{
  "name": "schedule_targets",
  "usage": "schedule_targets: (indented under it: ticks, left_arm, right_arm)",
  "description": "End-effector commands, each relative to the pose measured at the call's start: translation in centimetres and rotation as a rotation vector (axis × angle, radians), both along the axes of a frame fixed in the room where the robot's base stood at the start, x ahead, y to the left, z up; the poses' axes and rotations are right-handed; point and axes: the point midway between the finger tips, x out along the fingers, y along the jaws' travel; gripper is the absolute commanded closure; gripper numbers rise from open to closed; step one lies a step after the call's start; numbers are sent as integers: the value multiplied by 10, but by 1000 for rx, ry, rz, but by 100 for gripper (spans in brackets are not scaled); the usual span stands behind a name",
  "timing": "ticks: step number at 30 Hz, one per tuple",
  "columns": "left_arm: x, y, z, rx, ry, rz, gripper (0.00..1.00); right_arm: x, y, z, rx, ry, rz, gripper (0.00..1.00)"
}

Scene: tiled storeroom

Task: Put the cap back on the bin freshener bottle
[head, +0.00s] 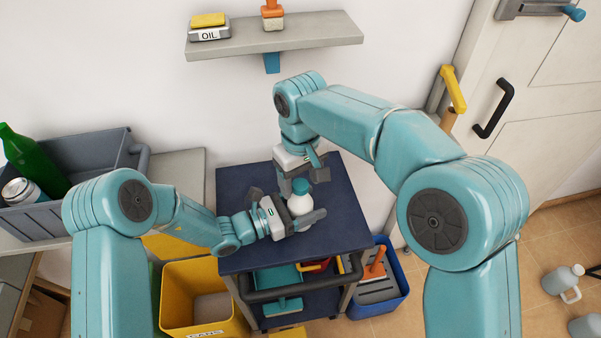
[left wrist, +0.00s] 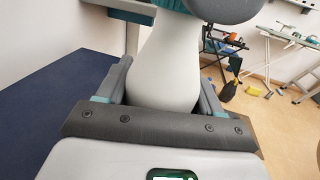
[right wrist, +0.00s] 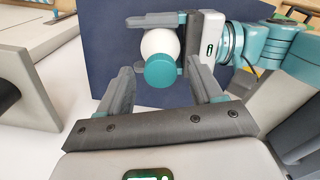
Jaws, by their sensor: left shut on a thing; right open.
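The white bin freshener bottle (head: 299,204) stands upright on the dark blue top of the trolley (head: 240,184). My left gripper (head: 287,207) is shut around its body from the side; the left wrist view shows the white bottle (left wrist: 166,65) between both fingers. The teal cap (head: 300,186) sits at the top of the bottle's neck; how tightly it is seated I cannot tell. My right gripper (head: 299,174) is open above the bottle, pointing down. In the right wrist view the cap (right wrist: 163,70) lies between and beyond its spread fingers.
A wall shelf (head: 320,34) with an oil tin (head: 209,29) and an orange-handled brush (head: 272,15) hangs behind. A grey crate (head: 95,150) holds a green bottle (head: 30,160). A yellow bin (head: 200,300) and a blue bin (head: 400,260) flank the trolley.

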Motion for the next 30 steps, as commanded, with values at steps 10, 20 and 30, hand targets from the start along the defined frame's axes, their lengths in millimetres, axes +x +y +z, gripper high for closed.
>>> schedule_targets:
  ticks: [10,20,30]
  left_arm:
    - [0,0,0,0,0,0,100]
    - [0,0,0,0,0,0,100]
    - [0,0,0,0,0,0,100]
  right_arm:
    - [1,1,60,3,-5,0,34]
    - [0,1,113,1,-2,0,34]
    - [-1,0,119,0,0,0,34]
